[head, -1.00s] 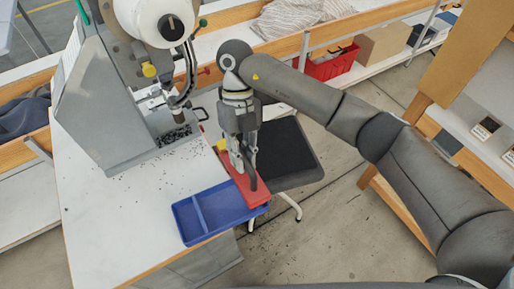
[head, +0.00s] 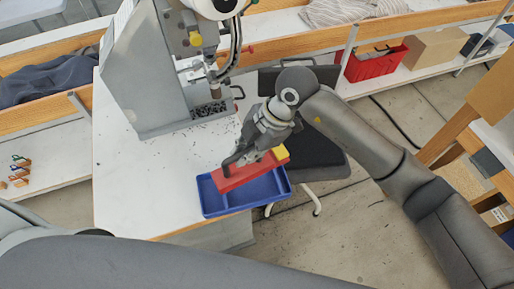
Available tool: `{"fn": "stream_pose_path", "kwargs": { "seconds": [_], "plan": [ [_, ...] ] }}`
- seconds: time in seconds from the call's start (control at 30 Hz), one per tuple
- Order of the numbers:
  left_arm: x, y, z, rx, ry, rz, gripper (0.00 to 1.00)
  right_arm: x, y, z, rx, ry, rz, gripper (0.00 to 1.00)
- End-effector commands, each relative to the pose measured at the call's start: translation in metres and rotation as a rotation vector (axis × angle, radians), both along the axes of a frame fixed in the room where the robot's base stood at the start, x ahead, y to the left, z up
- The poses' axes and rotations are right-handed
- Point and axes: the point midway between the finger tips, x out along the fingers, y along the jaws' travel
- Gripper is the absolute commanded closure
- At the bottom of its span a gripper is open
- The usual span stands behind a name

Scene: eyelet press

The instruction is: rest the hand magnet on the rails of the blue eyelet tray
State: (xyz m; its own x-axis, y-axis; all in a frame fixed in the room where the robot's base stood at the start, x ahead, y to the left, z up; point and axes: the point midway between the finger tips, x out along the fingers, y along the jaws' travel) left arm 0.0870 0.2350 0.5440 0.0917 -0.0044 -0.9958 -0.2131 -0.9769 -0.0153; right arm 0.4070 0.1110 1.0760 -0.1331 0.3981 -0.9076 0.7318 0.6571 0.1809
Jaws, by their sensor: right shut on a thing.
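The hand magnet is a red bar (head: 252,172) with a yellow end at its right. It lies slantwise across the far part of the blue eyelet tray (head: 213,208), which stands at the table's front right corner. I cannot tell whether the magnet touches the tray's rails or hangs just above them. My right gripper (head: 236,162) is shut on the magnet from above and behind, hiding part of it. A grey arm link of mine crosses the bottom of the view, but my left gripper is not in view.
The grey eyelet press (head: 150,75) stands at the back of the white table (head: 130,180), with dark eyelets in its bin (head: 208,110). A red crate (head: 375,65) sits on the back shelf. The table's left part is clear.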

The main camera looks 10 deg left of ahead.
Motion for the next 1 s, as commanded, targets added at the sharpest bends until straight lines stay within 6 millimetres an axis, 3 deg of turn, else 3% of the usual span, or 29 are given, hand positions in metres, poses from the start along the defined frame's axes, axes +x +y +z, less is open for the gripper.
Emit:
{"fn": "stream_pose_path", "kwargs": {
  "seconds": [0.63, 1.0],
  "plan": [
    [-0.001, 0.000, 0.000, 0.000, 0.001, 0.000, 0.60, -0.003, 0.006, 0.001, 0.010, -0.002, -0.068, 1.00],
    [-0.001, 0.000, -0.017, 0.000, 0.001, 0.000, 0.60, -0.003, 0.006, -0.023, 0.008, -0.001, -0.067, 1.00]
  ]
}}
